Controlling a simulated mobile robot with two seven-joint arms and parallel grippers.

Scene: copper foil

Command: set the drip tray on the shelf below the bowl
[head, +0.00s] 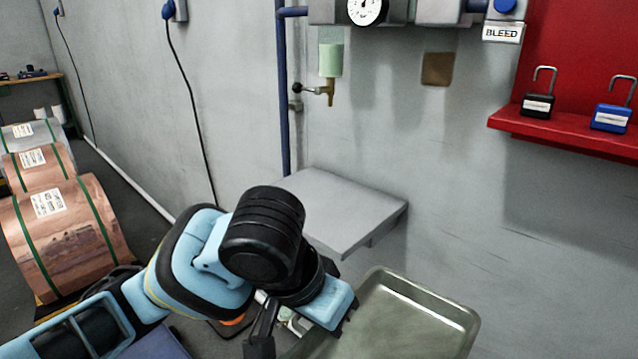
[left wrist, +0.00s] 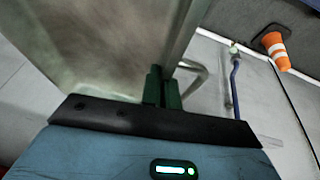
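The drip tray (head: 459,311) is a shallow grey-green metal pan at the lower middle of the head view, in front of the shelf and lower right of it. My left gripper (head: 350,318) is at its left edge. In the left wrist view the dark green fingers (left wrist: 162,88) close on the rim of the tray (left wrist: 90,40). The fingertips are partly hidden in the head view. The bare grey shelf (head: 340,205) is fixed to the wall, its front left hidden by my arm. The pale green bowl (head: 331,60) hangs above it, with a brass drain valve. My right gripper is not in view.
A blue vertical pipe (head: 283,100) runs down the wall behind the shelf. A red ledge (head: 560,125) with black and blue padlocks juts out at right. Copper coils (head: 70,235) stand at left. An orange cone (left wrist: 277,50) shows in the left wrist view.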

